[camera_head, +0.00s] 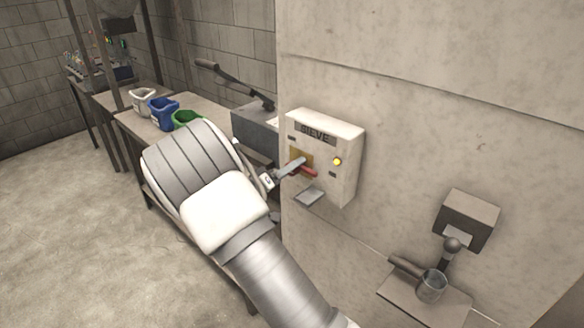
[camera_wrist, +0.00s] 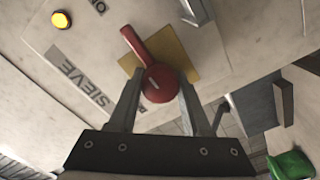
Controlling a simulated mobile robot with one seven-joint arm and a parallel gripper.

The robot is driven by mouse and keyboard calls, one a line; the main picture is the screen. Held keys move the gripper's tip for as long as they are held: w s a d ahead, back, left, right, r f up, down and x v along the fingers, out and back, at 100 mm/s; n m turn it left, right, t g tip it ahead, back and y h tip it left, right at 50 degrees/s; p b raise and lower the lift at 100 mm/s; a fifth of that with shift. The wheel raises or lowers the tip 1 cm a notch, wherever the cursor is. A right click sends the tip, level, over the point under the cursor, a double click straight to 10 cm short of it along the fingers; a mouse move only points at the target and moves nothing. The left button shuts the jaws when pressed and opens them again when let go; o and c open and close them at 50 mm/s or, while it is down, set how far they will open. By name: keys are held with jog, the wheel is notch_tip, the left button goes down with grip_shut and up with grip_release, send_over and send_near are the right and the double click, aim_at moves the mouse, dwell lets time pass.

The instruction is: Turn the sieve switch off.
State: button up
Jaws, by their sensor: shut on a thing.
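The white sieve switch box (camera_head: 346,188) is on the concrete wall, with a dark "SIEVE" label (camera_head: 316,134) and a yellow light (camera_head: 337,161). Its red switch lever (camera_head: 309,172) sits on a yellow plate and shows in the wrist view (camera_wrist: 137,45), pointing toward the "ON" marking (camera_wrist: 98,5). My gripper (camera_head: 294,168) is at the box front, partly hiding the plate. In the wrist view my gripper (camera_wrist: 159,98) has one finger on each side of the red lever's round hub and is shut on the switch.
A small metal ledge (camera_head: 309,196) juts out just below the box. At the left, a table holds white, blue (camera_head: 163,113) and green buckets. A grey box with a long lever (camera_head: 233,81) stands behind.

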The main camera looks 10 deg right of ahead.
grip_shut()
jog(key=shift+f+n, duration=0.1)
jog(key=shift+n, duration=0.2)
jog(key=n+b, duration=0.2)
jog(key=shift+f+n, duration=0.1)
jog(key=shift+n, duration=0.2)
jog(key=n+b, duration=0.1)
jog(key=n, duration=0.4)
jog(key=n+p, duration=0.1)
jog(key=n, duration=0.4)
jog(key=shift+n, duration=0.4)
jog(key=shift+n+p, duration=0.75)
jog(key=shift+n, duration=1.15)
jog(key=o, duration=1.1)
grip_release()
